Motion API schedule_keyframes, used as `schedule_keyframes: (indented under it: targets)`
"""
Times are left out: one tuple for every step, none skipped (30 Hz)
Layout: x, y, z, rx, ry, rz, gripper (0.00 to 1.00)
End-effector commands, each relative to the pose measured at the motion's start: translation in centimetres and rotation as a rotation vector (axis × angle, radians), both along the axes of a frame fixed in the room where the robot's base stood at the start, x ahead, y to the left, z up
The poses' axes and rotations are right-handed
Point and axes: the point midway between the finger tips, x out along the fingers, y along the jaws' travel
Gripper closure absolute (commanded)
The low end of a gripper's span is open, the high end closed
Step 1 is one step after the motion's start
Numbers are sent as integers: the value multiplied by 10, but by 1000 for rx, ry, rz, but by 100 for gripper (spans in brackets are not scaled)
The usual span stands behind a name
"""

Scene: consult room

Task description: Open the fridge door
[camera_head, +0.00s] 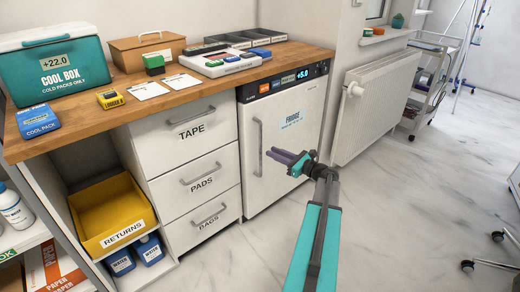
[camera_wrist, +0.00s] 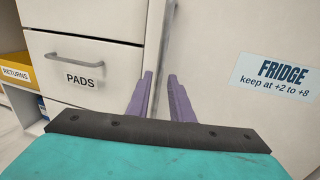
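The white fridge (camera_head: 300,130) stands under the right end of the counter, and its door is shut. Its label also shows at the right of the wrist view (camera_wrist: 278,75). A vertical grey door handle (camera_head: 257,146) runs along the door's left side. In the wrist view, part of the handle (camera_wrist: 167,50) shows beyond and between the fingers; its lower part is hard to make out. My gripper (camera_head: 276,156) has purple fingers, is open with an empty gap, and points at the handle from a short distance to its right in the head view.
A drawer unit labelled TAPE, PADS and BAGS (camera_head: 190,130) stands directly left of the fridge, with handles sticking out. A white radiator (camera_head: 372,105) is right of the fridge.

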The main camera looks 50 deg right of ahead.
Motion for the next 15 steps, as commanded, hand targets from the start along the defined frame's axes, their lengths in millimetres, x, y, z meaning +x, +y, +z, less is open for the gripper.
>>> schedule_keyframes:
  targets:
    - [9,1,-1,-1,0,3,80]
    - [13,1,-1,-1,0,2,80]
    - [19,2,-1,-1,0,1,80]
    - [23,2,-1,-2,0,2,80]
    - [27,3,-1,-2,0,2,80]
    - [33,4,-1,-2,0,2,80]
    - [37,4,-2,-2,0,1,80]
    - [41,4,-2,-2,0,1,80]
    - [47,5,-2,-1,0,2,80]
    - [51,6,-2,-1,0,2,80]
    - [55,7,-1,-1,0,2,80]
    - [59,7,-2,-1,0,1,80]
    - [62,7,-1,-1,0,0,80]
    - [65,7,-1,-1,0,1,80]
    - [69,8,-1,0,0,1,80]
